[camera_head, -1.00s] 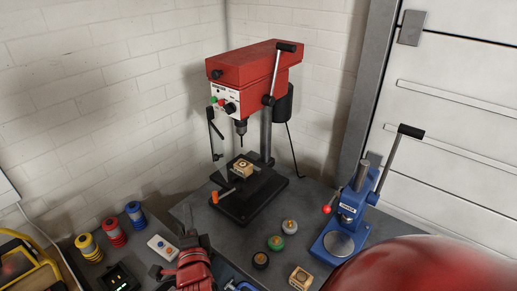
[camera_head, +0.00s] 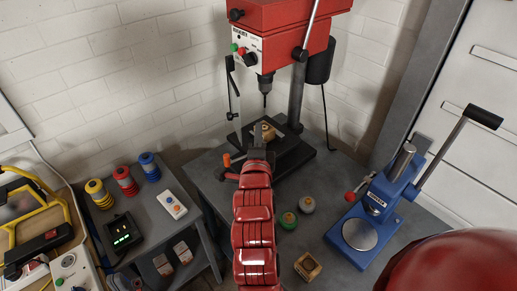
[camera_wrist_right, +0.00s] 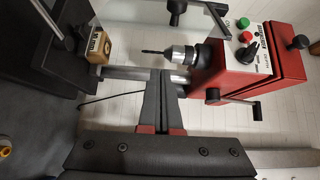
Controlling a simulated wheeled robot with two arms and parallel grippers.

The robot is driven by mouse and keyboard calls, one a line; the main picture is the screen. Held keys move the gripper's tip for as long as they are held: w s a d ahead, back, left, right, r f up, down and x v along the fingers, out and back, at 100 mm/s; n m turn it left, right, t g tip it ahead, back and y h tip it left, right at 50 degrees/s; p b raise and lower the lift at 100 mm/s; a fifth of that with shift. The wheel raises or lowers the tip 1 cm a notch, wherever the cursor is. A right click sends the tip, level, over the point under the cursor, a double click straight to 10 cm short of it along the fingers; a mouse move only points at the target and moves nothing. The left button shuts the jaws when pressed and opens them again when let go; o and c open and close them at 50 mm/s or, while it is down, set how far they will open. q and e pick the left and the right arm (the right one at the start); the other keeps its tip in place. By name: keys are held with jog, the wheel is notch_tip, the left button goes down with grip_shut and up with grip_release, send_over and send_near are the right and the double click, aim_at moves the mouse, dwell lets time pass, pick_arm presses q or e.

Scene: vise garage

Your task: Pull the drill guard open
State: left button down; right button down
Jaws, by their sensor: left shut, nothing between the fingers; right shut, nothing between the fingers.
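The red drill press (camera_head: 280,45) stands at the back of the bench. Its guard (camera_head: 232,92), a thin black bar with what looks like a clear panel, hangs at the left of the chuck. Part of the guard's black bar shows at the top of the right wrist view (camera_wrist_right: 176,8). My right gripper (camera_head: 258,152) is shut and empty, in front of the drill table, below and right of the guard and apart from it. In the right wrist view its fingers (camera_wrist_right: 160,85) are together, with chuck and bit beyond. My left gripper is not in view.
A blue press (camera_head: 377,210) with a long lever stands right.

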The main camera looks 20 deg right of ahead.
jog(key=w+p, duration=0.1)
jog(key=p, duration=0.1)
jog(key=w+a+p, duration=0.1)
jog(key=w+p, duration=0.1)
jog(key=w+a+p, duration=0.1)
jog(key=p, duration=0.1)
jog(key=shift+w+a+r, duration=0.1)
jog(key=shift+w, duration=0.3)
